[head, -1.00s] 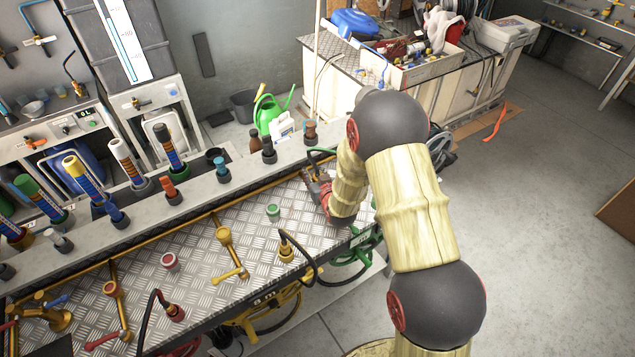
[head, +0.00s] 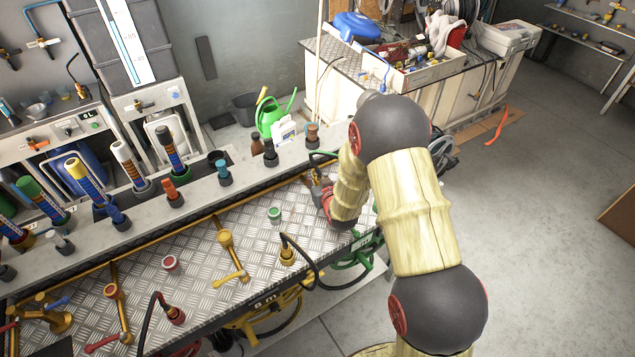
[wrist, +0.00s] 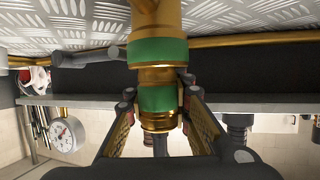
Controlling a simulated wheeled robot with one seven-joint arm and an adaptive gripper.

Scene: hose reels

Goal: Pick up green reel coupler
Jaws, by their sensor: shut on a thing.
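The green reel coupler (wrist: 158,98) is a brass piece with a green band, in the middle of the wrist view. It lines up with a brass fitting with a wider green band (wrist: 158,50) against the tread plate; I cannot tell whether the two are joined. My gripper (wrist: 157,106) has a finger on either side of the coupler and is shut on it. In the head view my gripper (head: 318,186) is at the far right end of the bench, partly hidden by my arm, and the coupler is hard to make out.
The tread-plate bench (head: 200,262) carries a green-topped cap (head: 274,214), a red-topped cap (head: 171,263) and a yellow valve handle (head: 230,255). A green reel (head: 362,250) sits below its front edge. A pressure gauge (wrist: 66,134) shows in the wrist view. Open floor lies right.

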